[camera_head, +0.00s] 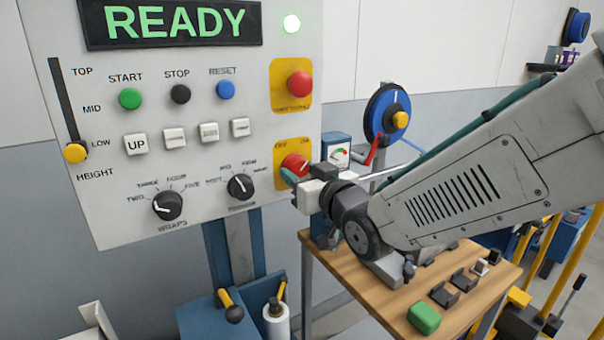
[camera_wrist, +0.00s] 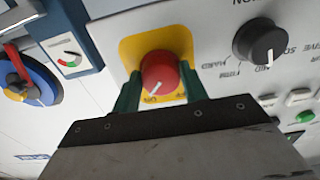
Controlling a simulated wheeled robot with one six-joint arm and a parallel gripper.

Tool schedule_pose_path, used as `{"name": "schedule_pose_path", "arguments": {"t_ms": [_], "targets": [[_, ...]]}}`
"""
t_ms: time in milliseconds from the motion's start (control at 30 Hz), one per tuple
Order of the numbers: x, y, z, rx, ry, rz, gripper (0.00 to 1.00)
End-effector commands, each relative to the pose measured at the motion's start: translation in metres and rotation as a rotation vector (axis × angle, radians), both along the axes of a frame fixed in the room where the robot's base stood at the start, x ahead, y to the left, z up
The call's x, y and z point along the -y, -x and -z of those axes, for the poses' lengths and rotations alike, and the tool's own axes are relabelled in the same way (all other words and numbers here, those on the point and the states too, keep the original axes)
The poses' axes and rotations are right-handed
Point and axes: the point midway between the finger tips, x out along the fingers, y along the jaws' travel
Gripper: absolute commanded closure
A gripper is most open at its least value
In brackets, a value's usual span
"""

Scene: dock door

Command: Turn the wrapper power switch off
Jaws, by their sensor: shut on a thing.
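The wrapper power switch is a red rotary knob (camera_head: 294,163) on a yellow plate at the lower right of the control panel (camera_head: 225,130). In the wrist view the red knob (camera_wrist: 159,73) sits between the two green fingers of my gripper (camera_wrist: 160,88), which is shut on its sides. Its white mark points towards the ON label, at lower left in this upside-down view. In the head view my gripper (camera_head: 291,172) reaches the knob from the lower right and hides part of it.
A red emergency-type button (camera_head: 299,84) is above the switch. The TENSION dial (camera_head: 240,186) is to its left. A gauge box (camera_head: 338,155) and blue reel (camera_head: 388,112) stand right of the panel. A wooden table (camera_head: 455,320) with a green block (camera_head: 423,317) lies below my arm.

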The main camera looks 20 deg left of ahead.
Motion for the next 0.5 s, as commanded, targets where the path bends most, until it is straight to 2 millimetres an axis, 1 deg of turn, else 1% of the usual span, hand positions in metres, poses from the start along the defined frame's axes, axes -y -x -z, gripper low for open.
{"name": "schedule_pose_path", "arguments": {"t_ms": [267,500], "targets": [[0.0,-0.0003,-0.0005,0.065,0.054,0.0,0.8],[0.0002,-0.0007,-0.0006,0.203,0.172,0.0,0.8]]}}
